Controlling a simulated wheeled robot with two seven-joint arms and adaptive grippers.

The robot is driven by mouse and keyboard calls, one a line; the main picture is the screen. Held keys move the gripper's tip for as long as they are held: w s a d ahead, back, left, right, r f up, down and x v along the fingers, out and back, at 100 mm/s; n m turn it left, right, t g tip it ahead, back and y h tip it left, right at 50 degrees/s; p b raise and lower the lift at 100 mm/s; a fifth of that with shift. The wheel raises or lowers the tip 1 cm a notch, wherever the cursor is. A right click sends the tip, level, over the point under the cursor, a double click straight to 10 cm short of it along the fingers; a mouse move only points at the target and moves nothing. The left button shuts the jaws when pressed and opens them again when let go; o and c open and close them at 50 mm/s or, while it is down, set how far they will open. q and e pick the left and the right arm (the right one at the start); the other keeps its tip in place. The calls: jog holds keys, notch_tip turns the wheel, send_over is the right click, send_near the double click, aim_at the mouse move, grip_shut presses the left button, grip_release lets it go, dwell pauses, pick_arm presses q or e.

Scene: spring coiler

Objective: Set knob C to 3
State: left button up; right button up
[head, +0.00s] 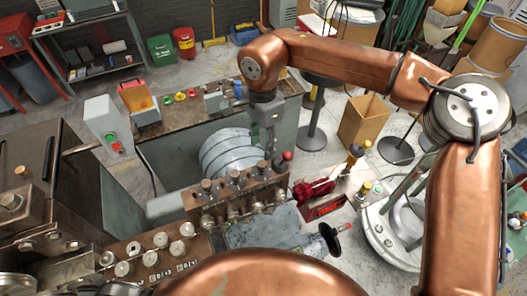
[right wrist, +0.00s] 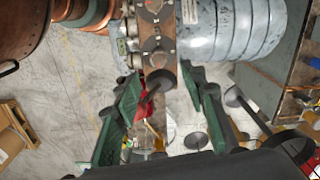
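A panel of pale round knobs (head: 133,248) stands at the lower left in the head view, with small number labels along its front edge. The letters are too small to read, so I cannot tell which knob is C or where it points. My right gripper (head: 268,140) hangs in front of the grey coil drum, well to the right of and above those knobs. In the right wrist view its green fingers (right wrist: 165,110) are spread apart. My left gripper is not in view.
The grey coil drum (head: 228,152) and a row of rollers (head: 236,190) stand at the middle. A grey box with red and green buttons (head: 108,130) stands at the left. A red tool case (head: 322,208) lies at the right of the rollers.

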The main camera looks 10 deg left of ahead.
aim_at(261, 163)
jog(key=shift+s+f, duration=0.1)
jog(key=shift+f, duration=0.25)
jog(key=shift+f+p, duration=0.65)
jog(key=shift+f, duration=2.75)
jog(key=shift+a, duration=0.1)
grip_shut()
